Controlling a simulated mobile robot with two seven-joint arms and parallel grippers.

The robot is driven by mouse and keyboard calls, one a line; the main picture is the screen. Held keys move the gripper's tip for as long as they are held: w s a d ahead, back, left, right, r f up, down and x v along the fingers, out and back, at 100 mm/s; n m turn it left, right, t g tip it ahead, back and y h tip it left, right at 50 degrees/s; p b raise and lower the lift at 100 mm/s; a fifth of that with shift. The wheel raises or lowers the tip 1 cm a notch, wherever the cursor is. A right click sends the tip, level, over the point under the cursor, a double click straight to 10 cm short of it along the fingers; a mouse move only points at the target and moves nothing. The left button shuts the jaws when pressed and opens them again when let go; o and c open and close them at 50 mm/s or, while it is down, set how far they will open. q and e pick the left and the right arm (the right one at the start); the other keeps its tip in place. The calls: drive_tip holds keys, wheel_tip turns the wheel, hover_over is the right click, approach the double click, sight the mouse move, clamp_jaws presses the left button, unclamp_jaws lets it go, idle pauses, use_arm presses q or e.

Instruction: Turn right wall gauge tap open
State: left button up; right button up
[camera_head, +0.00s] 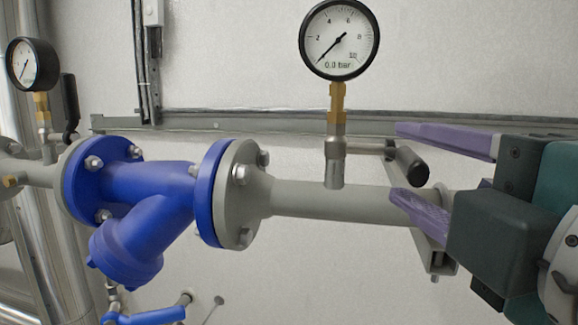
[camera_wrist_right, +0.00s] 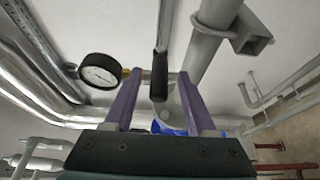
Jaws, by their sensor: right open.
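The right wall gauge (camera_head: 339,40) has a round white dial and reads 0.0 bar. It stands on a brass fitting above the grey pipe. Its tap has a black lever handle (camera_head: 411,166) on a short grey stem to the right of the fitting. My right gripper (camera_head: 398,160) comes in from the right with its purple fingers open, one above and one below the handle. In the right wrist view the black handle (camera_wrist_right: 159,77) lies between the two fingers, with a gap to each. The gauge (camera_wrist_right: 100,71) shows there to the left. My left gripper is out of view.
A blue flanged valve body (camera_head: 150,195) sits left of the grey pipe (camera_head: 300,200). A second gauge (camera_head: 31,64) with a black upright lever (camera_head: 70,103) is at far left. A metal rail (camera_head: 230,121) runs along the wall.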

drive_tip(key=shift+w, duration=0.5)
clamp_jaws()
idle(1.2)
